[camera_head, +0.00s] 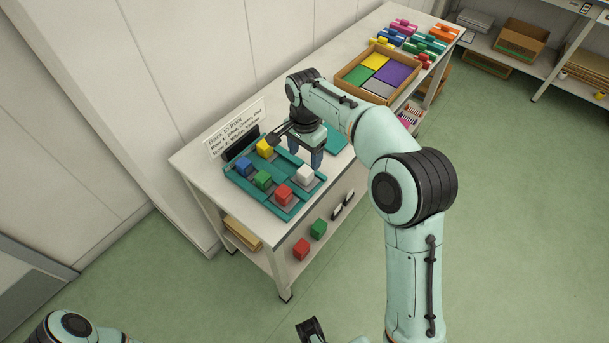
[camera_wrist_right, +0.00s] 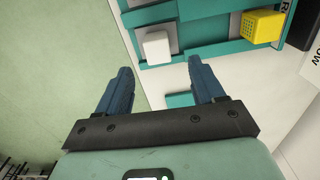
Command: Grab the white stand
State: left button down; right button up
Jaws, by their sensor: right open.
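A small white block (camera_head: 305,173), the only white piece like a stand that I see, sits in a compartment at the right of the teal tray (camera_head: 264,203). It also shows in the right wrist view (camera_wrist_right: 156,47), beyond the fingertips. My right gripper (camera_head: 310,158) is open and empty, with its blue fingers pointing down just behind the white block in the head view. In the right wrist view its fingertips (camera_wrist_right: 160,68) are apart, with the block past the gap and not between them. A dark end piece (camera_head: 310,329) at the bottom edge may be my left gripper; its fingers are unclear.
Yellow (camera_head: 264,148), blue (camera_head: 244,167), green (camera_head: 263,180) and red (camera_head: 283,194) blocks share the tray. A lettered sign (camera_head: 236,128) stands behind it. A box with coloured sections (camera_head: 378,75) is farther back. Red and green blocks (camera_head: 318,229) lie on the lower shelf.

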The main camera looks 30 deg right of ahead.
aim_at(306, 170)
notch_tip(306, 170, down, 3)
jog(key=shift+w, duration=0.1)
jog(key=f, duration=0.3)
jog(key=f+b, duration=0.1)
jog(key=f, duration=0.1)
jog(key=shift+s+f, duration=0.1)
jog(key=shift+s, duration=0.2)
jog(key=c, duration=1.1)
